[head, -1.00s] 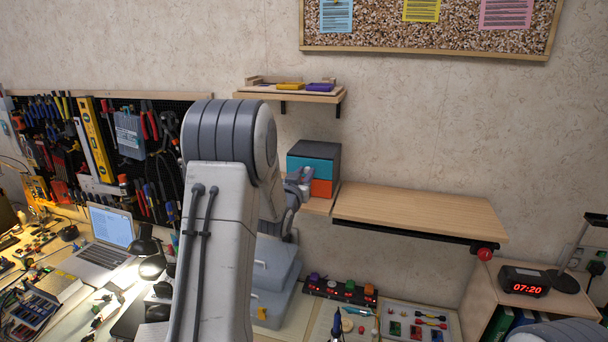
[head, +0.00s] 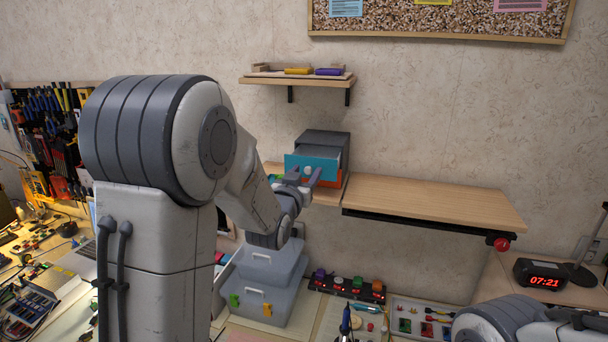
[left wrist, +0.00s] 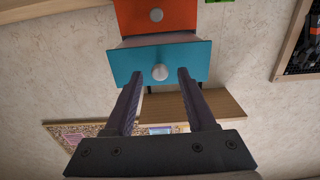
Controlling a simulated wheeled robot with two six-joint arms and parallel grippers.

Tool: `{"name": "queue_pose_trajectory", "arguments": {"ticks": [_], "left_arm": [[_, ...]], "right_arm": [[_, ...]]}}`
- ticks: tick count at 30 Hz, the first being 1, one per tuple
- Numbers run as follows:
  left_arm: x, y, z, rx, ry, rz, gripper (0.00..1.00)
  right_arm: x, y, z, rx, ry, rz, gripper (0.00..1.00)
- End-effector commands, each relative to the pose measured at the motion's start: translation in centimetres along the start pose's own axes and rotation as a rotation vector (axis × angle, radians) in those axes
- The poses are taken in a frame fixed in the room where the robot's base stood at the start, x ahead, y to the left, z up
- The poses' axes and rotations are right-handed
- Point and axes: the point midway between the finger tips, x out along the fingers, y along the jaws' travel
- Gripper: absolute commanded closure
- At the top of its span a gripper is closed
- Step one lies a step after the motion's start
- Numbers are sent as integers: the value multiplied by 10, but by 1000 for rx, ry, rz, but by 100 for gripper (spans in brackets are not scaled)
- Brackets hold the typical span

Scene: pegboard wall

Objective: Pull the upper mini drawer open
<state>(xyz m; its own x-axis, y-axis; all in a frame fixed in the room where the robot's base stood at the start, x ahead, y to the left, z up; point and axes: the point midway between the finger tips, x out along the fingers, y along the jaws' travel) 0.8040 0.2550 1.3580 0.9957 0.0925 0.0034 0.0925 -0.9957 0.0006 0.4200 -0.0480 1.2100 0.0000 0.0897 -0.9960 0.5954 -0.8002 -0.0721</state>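The mini drawer cabinet (head: 326,139) is a dark grey box on a small wooden shelf. Its upper drawer (head: 300,163) has a teal front and stands pulled out from the box. The teal front (left wrist: 120,64) also shows in the left wrist view, which is upside down, with a pale round knob (left wrist: 160,72). The lower drawer, with an orange front (left wrist: 180,18), looks shut. My left gripper (head: 307,177) is at the teal front. Its fingers are apart on either side of the knob, with gaps showing in the left wrist view. My right gripper is out of the head view.
A wooden wall shelf (head: 300,81) hangs above the cabinet. A wide wooden shelf (head: 435,207) with a red knob (head: 501,244) is to the right. Stacked grey-blue bins (head: 265,285) stand below. A digital clock (head: 541,274) is at the right.

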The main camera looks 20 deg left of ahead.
Motion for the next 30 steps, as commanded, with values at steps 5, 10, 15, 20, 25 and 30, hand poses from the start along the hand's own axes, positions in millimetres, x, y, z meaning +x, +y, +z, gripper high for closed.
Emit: {"name": "queue_pose_trajectory", "arguments": {"ticks": [5, 10, 15, 20, 25, 30], "left_arm": [[0, 0, 1, 0, -2, 0, 44], [-7, 0, 2, 0, -2, 0, 44], [-34, 0, 4, 1, 1, -1, 44], [-66, 0, 3, 0, 3, -1, 44], [-89, 0, 4, 1, 5, 0, 44], [-100, 0, 3, 0, 1, -1, 44]], "right_arm": [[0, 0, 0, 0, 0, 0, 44], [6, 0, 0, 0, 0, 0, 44], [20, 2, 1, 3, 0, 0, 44], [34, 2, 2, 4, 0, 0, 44], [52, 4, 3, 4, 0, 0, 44], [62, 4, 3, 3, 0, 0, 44]]}}
